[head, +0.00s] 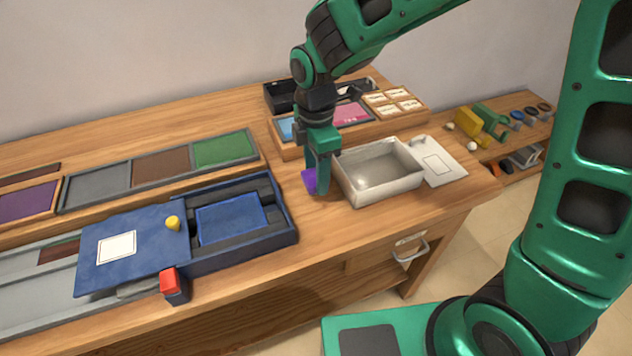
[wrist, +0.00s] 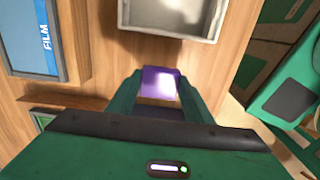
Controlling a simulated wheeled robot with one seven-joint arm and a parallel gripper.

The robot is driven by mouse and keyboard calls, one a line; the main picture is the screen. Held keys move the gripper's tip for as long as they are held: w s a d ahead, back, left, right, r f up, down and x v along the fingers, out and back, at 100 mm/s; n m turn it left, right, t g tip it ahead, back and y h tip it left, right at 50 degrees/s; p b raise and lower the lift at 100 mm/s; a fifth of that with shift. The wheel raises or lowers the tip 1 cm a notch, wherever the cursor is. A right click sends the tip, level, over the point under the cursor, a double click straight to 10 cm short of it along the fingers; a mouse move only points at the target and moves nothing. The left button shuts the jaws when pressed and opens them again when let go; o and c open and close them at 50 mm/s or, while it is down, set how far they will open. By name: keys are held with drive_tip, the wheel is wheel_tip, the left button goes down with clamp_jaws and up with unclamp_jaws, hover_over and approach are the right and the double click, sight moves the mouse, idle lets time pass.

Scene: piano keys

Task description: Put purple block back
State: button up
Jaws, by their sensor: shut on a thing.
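The purple block (head: 309,181) is between the fingers of my gripper (head: 317,186), low over the wooden table just left of the grey metal tray. In the wrist view the purple block (wrist: 159,83) sits between both fingertips of my gripper (wrist: 158,90), which is shut on it. Part of the block is hidden behind a finger in the head view. I cannot tell whether the block touches the table. A purple panel (head: 28,202) lies in a wooden frame at the far left.
The empty grey metal tray (head: 384,192) stands right beside my gripper. A blue box (head: 280,240) with a yellow knob (head: 172,223) and a red-topped block (head: 171,284) are to the left. A rack with coloured panels (head: 231,149) lies behind. Bare wood surrounds the gripper's front.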

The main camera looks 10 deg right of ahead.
drive_tip(key=shift+f, duration=1.9)
drive_tip(key=shift+f, duration=0.1)
drive_tip(key=o, duration=1.1)
wheel_tip(320, 180, up, 12)
drive_tip(key=shift+r, duration=0.1)
